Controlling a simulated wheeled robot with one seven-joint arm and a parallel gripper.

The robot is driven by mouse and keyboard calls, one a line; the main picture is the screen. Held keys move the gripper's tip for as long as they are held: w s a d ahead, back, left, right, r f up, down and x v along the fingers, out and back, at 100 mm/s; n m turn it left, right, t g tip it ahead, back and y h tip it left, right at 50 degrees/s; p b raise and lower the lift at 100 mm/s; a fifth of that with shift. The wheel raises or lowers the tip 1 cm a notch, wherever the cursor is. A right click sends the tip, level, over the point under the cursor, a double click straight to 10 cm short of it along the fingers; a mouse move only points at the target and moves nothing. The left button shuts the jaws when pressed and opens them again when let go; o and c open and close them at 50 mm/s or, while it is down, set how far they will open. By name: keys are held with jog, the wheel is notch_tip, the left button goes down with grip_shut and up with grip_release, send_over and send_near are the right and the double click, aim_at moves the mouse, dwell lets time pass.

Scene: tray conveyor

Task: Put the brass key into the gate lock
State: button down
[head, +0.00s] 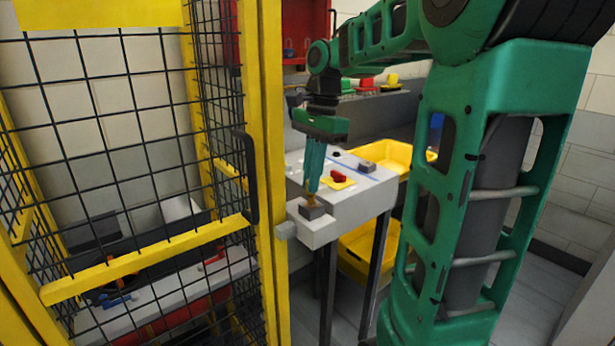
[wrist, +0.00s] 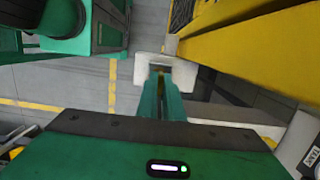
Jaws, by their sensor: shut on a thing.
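My gripper (head: 312,190) points down beside the yellow gate post, its two long teal fingers close together. It is shut on the brass key (head: 310,199), of which only a small brass-coloured bit shows at the fingertips. Right below is a dark grey block (head: 312,212) on a white housing, which looks like the gate lock (head: 318,232), with a round grey bolt toward the post. In the wrist view the fingertips (wrist: 160,78) are over the white housing (wrist: 145,68). Whether the key is inside the lock or just above it, I cannot tell.
The yellow mesh gate (head: 272,180) with a black handle (head: 250,178) stands close on the left. Behind the lock, a white table (head: 355,200) carries a red object on a yellow pad (head: 338,182) and a grey block. Yellow bins (head: 385,150) stand behind and below.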

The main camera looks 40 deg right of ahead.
jog(key=shift+f, duration=1.2)
jog(key=c, duration=1.8)
grip_release()
jog(key=shift+d+r, duration=0.2)
jog(key=shift+r, duration=1)
jog(key=shift+d+r, duration=0.2)
jog(key=shift+r, duration=1)
jog(key=shift+d+r, duration=0.2)
jog(key=shift+r, duration=1)
